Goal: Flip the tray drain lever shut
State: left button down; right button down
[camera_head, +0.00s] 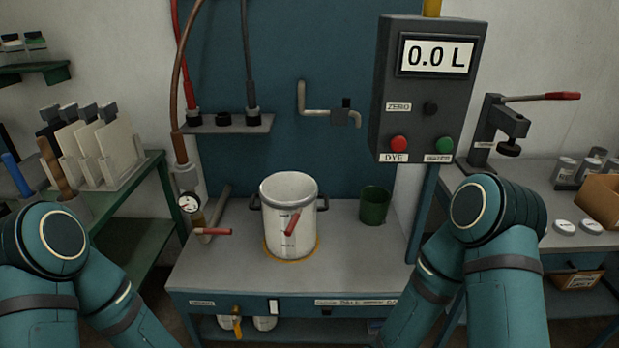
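A small yellow lever (237,325) hangs below the front edge of the bench, close to a small label (202,303) too small to read surely. It points downward; I take it for the tray drain lever, but cannot be sure. A red-handled lever (217,232) also lies roughly level at the left of the bench top, by a gauge (189,202). Whether the drain is open or shut cannot be told. My two arms show at the lower left and lower right, apart from these levers. Both of my grippers are out of view.
A white pot (289,217) with a red handle on its front stands on a yellow ring on the bench (350,262). A green cup (374,205) stands to its right. A grey box (428,90) reading 0.0 L hangs above. Bench top is clear at front.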

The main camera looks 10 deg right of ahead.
aim_at(237, 328)
jog(key=i+j+u, duration=0.4)
jog(key=j, duration=0.25)
jog(key=i+j+u, duration=0.4)
jog(key=j, duration=0.15)
